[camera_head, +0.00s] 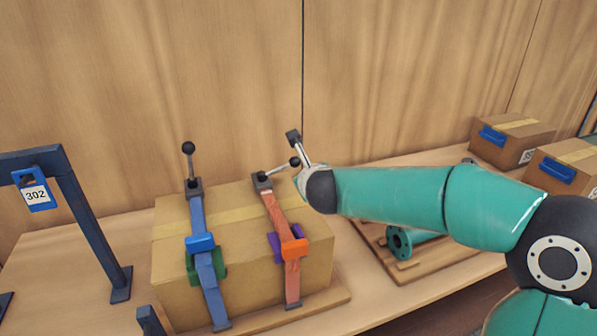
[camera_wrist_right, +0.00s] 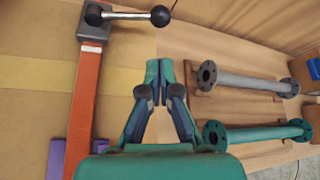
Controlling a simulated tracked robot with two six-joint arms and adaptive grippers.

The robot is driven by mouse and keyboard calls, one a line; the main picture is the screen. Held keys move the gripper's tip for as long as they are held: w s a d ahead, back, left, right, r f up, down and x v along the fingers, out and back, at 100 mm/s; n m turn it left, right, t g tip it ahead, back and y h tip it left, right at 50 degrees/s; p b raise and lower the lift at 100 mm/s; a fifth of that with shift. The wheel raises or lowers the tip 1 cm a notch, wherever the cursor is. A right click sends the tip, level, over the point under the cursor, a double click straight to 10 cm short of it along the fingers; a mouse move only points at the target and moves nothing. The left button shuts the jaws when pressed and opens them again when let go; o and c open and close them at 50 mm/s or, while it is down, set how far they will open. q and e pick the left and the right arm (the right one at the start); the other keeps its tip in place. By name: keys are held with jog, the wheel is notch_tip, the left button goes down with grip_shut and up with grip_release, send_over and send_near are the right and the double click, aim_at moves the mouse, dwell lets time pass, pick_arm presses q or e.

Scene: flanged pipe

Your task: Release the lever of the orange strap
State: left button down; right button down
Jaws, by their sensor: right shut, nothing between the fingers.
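The orange strap (camera_head: 281,235) runs over the right part of a cardboard box (camera_head: 171,286). Its lever (camera_head: 280,170) leans to the right from a dark mount (camera_head: 262,181) and ends in a black ball knob (camera_head: 295,161). In the wrist view, the strap (camera_wrist_right: 83,90) is at the left, and the lever (camera_wrist_right: 125,15) reaches right to its knob (camera_wrist_right: 160,15). My right gripper (camera_wrist_right: 159,70) is shut and empty, apart from the knob and below it in that view.
A blue strap (camera_head: 197,215) with an upright lever (camera_head: 190,165) crosses the box's left part. Grey (camera_wrist_right: 250,83) and green (camera_wrist_right: 255,133) flanged pipes lie on wood to the right. A dark frame (camera_head: 85,215) stands left. Smaller boxes (camera_head: 512,143) sit at the back right.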

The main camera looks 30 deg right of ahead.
aim_at(280, 167)
jog(key=shift+w+f, duration=0.1)
jog(key=x, duration=1)
jog(key=shift+p, duration=0.35)
jog(key=shift+d, duration=0.2)
